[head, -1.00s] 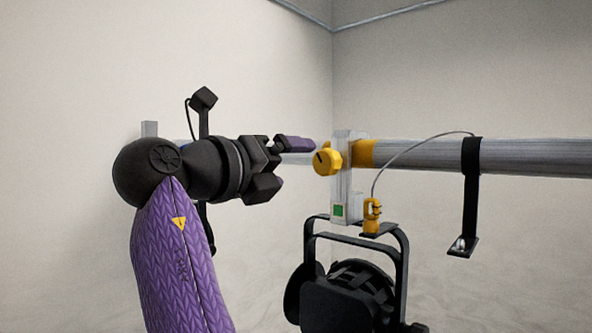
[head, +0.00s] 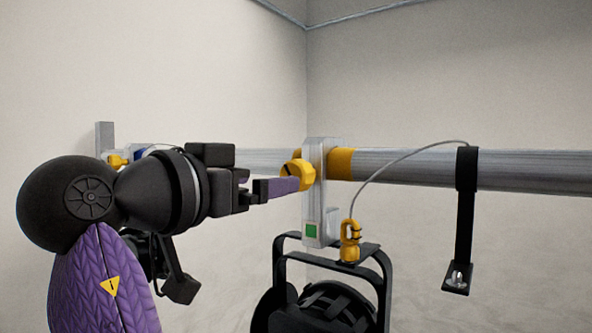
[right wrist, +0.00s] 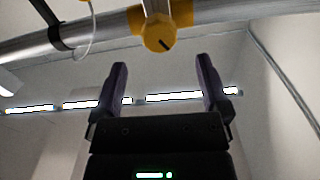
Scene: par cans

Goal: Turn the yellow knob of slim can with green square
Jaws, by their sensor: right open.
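The yellow knob (head: 298,173) has a dark slot and sits on the left side of a grey clamp (head: 322,190) on the pipe. A green square (head: 312,231) marks the clamp's lower end, above a black can (head: 330,312). My right gripper (head: 280,187) is open and points at the knob, its purple fingertip close to the knob's lower edge. In the right wrist view, the knob (right wrist: 158,36) lies just beyond and roughly between the two spread fingertips (right wrist: 160,65); it is not gripped. Whether a finger touches it I cannot tell. My left gripper is not in view.
The grey pipe (head: 420,169) runs across, with a yellow band beside the clamp. A yellow safety clip (head: 350,241) with a grey cable stands right of the clamp. A black hanging strap (head: 466,215) is farther right. Another yellow knob (head: 117,161) shows behind my arm at left.

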